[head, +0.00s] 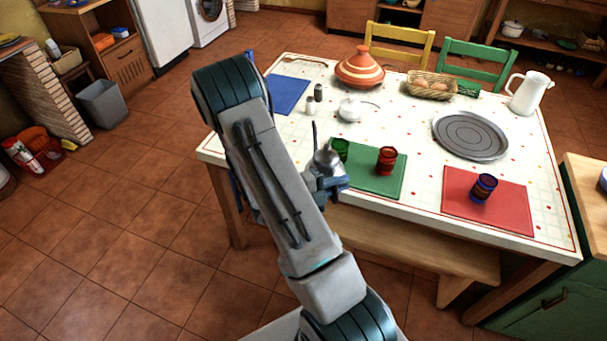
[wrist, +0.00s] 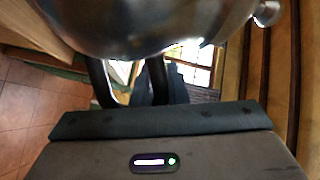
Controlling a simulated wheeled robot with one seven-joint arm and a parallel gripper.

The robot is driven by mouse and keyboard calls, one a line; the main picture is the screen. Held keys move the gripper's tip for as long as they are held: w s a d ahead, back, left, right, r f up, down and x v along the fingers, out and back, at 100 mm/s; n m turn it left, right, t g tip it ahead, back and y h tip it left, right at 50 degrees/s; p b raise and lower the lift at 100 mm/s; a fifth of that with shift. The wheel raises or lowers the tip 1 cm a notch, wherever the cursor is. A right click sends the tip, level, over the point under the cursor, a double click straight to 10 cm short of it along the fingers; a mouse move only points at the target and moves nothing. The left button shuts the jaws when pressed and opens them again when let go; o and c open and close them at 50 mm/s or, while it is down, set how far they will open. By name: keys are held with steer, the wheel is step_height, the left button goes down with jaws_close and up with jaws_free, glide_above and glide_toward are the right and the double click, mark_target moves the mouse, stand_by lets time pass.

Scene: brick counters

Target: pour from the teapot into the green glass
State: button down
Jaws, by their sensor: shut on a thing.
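A silver metal teapot (head: 327,158) is held at the table's near edge in the head view. My gripper (head: 333,184) is shut on it, partly hidden by my arm. In the wrist view the teapot's shiny rounded body (wrist: 150,25) fills the top, with its dark handle (wrist: 101,84) below, by the jaws. The green glass (head: 341,148) stands upright on the green placemat (head: 370,184), just behind and right of the teapot and partly covered by it. I cannot tell whether the teapot touches the glass or how far it is tilted. No liquid is visible.
A red glass (head: 386,160) stands right of the green one. A blue-purple glass (head: 484,187) is on the red placemat (head: 510,213). A wooden bench (head: 420,248) runs along the near side.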

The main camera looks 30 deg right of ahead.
steer(key=s+g, duration=0.1)
steer(key=s+d+g+y+p, duration=0.1)
steer(key=s, duration=0.1)
steer(key=s+r+g+p, duration=0.1)
steer(key=g, duration=0.1)
steer(key=shift+s+d+m+y, duration=0.25)
steer(key=shift+m+y, duration=0.05)
steer(key=shift+m, duration=0.1)
steer(key=shift+a+r+p, duration=0.1)
steer(key=shift+r+p, duration=0.4)
steer(key=shift+p, duration=0.9)
steer(key=shift+w+d+r+n+g+y+p, duration=0.2)
steer(key=shift+r+n+p, duration=0.35)
steer(key=shift+p, duration=1.25)
steer(key=shift+w+d+r+n+g+y+p, duration=0.15)
steer(key=shift+r+n+p, duration=0.35)
steer(key=shift+p, duration=1.3)
stand_by(2.1)
